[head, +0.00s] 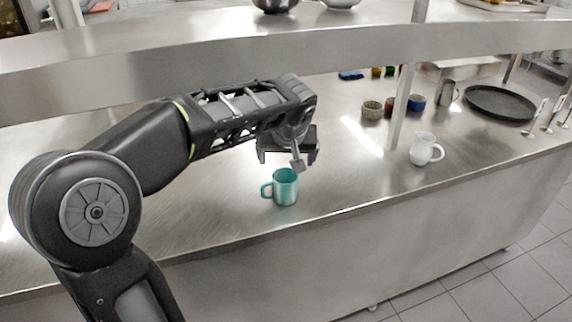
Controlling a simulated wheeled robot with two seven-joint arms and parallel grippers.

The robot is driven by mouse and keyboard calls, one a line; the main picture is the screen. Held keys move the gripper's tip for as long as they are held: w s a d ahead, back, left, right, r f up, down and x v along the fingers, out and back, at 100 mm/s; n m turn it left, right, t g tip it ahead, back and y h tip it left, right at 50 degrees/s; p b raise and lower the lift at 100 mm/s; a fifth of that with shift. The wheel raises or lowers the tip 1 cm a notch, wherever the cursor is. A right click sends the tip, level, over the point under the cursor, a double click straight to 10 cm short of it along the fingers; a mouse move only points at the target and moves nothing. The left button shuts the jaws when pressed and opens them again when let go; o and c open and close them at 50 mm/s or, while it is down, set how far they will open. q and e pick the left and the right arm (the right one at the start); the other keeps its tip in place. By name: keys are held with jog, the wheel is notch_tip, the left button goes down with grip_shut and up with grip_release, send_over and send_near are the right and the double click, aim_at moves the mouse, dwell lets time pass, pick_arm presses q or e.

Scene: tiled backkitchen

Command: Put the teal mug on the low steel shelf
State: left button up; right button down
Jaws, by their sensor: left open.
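The teal mug (286,189) stands upright on the steel counter near its front edge, with its handle to the left. My left gripper (287,161) is open and empty, just above and behind the mug's rim, apart from it as far as I can tell. A steel shelf (330,45) runs across the view above the counter, held up by posts. My right gripper is not in view.
Small bowls (372,110), a steel pitcher (447,93) and a dark round tray (499,103) sit farther right. Metal bowls (275,4) stand on the shelf. The counter (225,220) around the mug is clear.

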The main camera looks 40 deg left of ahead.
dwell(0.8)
pick_arm(q)
jog(key=s+d+f+m+g+h, duration=0.1)
jog(key=d+f+m+h, duration=0.15)
jog(key=d+f, duration=0.95)
jog(key=s+d+f+m+g+h, duration=0.15)
jog(key=d+f+h, duration=0.45)
jog(key=f, duration=1)
jog(key=s+d+f, duration=0.4)
jog(key=s+f, duration=0.1)
jog(key=s, duration=0.2)
jog(key=s+d+f+g, duration=0.1)
jog(key=s+d+f, duration=0.4)
jog(key=s+f, duration=0.1)
jog(key=s+d+f+m+g, duration=0.1)
jog(key=s+d+f, duration=0.3)
jog(key=s+f, duration=0.2)
jog(key=shift+s+d, duration=0.25)
jog(key=shift+s, duration=1)
jog(key=shift+c, duration=0.3)
